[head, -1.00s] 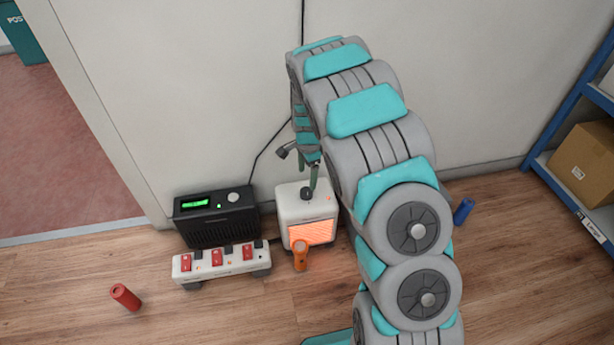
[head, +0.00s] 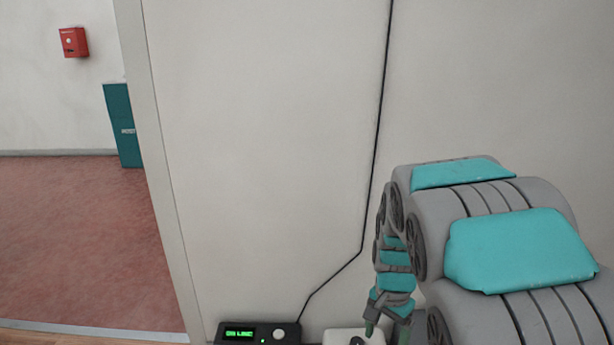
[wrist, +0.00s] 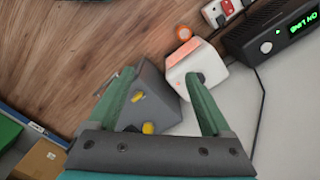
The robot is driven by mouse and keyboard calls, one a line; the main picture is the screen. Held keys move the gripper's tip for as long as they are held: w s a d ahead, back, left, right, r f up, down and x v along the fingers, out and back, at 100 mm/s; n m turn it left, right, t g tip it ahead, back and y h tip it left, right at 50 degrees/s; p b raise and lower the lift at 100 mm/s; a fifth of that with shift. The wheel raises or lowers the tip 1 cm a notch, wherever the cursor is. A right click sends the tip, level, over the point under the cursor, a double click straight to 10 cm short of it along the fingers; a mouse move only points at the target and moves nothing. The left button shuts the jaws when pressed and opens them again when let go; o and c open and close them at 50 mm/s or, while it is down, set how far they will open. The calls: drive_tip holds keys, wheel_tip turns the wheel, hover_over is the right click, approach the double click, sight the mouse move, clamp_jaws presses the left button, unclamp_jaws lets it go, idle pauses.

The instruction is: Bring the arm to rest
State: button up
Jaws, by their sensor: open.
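My arm, grey and teal, fills the right of the head view, bent over and hanging down near the wall. My gripper (head: 386,328) points down at the bottom edge of that view, close to the white heater (head: 345,337). In the wrist view, my gripper (wrist: 160,78) has its two green fingers spread apart, with nothing held between them. The white heater (wrist: 196,66) with its glowing orange front lies beyond the fingers. One finger overlaps it in the picture; I cannot tell whether they touch.
A grey box with yellow knobs (wrist: 150,98) stands beside the heater. A black unit (head: 258,333) with a green display is left of it. A shelf with a carton (wrist: 42,158) is at lower left.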

drive_tip(key=s+r+n, duration=0.4)
drive_tip(key=s, duration=0.9)
drive_tip(key=s+a+r+n+g+p, duration=0.1)
drive_tip(key=s+r+n, duration=0.2)
drive_tip(key=s, duration=1)
drive_tip(key=shift+a+r+n, duration=0.15)
drive_tip(key=shift+r+n, duration=0.2)
drive_tip(key=shift+n, duration=0.75)
